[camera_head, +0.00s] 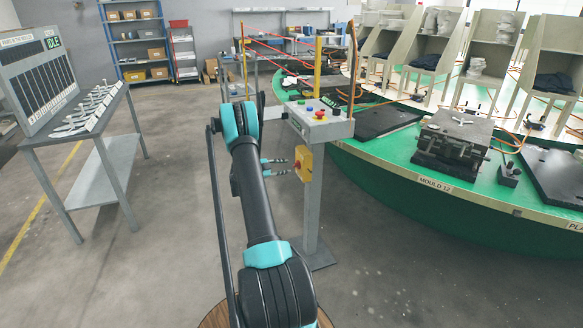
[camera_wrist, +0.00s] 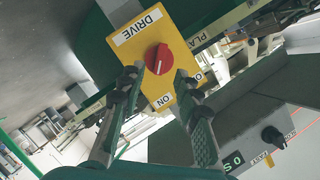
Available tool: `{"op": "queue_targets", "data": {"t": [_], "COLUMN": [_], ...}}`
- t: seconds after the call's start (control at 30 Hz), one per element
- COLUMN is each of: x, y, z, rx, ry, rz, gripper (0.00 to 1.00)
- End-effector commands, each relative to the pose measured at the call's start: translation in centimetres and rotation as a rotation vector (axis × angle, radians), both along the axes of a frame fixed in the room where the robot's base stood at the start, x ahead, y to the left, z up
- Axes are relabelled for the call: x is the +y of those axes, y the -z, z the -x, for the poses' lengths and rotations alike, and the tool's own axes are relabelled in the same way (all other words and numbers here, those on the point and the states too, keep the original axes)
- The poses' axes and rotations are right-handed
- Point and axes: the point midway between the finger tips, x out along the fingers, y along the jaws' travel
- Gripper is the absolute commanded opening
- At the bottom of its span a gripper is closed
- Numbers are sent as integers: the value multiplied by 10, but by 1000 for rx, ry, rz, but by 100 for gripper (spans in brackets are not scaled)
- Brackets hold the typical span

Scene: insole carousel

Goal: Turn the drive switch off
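The drive switch is a yellow box (camera_head: 304,164) on the side of the grey control post, with a red knob on its left face. In the wrist view the yellow plate (camera_wrist: 186,95) carries the labels DRIVE and ON, and a partly hidden one starting with O. A white mark on the red knob (camera_wrist: 158,57) appears to point toward ON. My gripper (camera_head: 287,166) is open and empty, just left of the box and level with it. In the wrist view my gripper's fingertips (camera_wrist: 158,74) lie on either side of the knob; contact cannot be told.
Push buttons sit on the control post's top panel (camera_head: 318,124). The green carousel (camera_head: 400,175) with a metal mould (camera_head: 455,138) curves behind and right. A table (camera_head: 90,125) with a display reading IDLE stands at left. A black knob (camera_wrist: 272,136) shows in the wrist view.

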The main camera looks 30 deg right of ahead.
Motion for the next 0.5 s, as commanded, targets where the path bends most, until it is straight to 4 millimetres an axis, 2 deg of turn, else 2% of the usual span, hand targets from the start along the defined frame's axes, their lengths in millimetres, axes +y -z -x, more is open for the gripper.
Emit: {"op": "queue_targets", "data": {"t": [0.03, 0.2, 0.5], "x": [-10, -34, -49], "y": [3, 10, 14], "z": [0, -1, -2], "rx": [0, 0, 0], "ry": [3, 1, 0], "rz": [0, 0, 0], "gripper": [33, 33, 33]}}
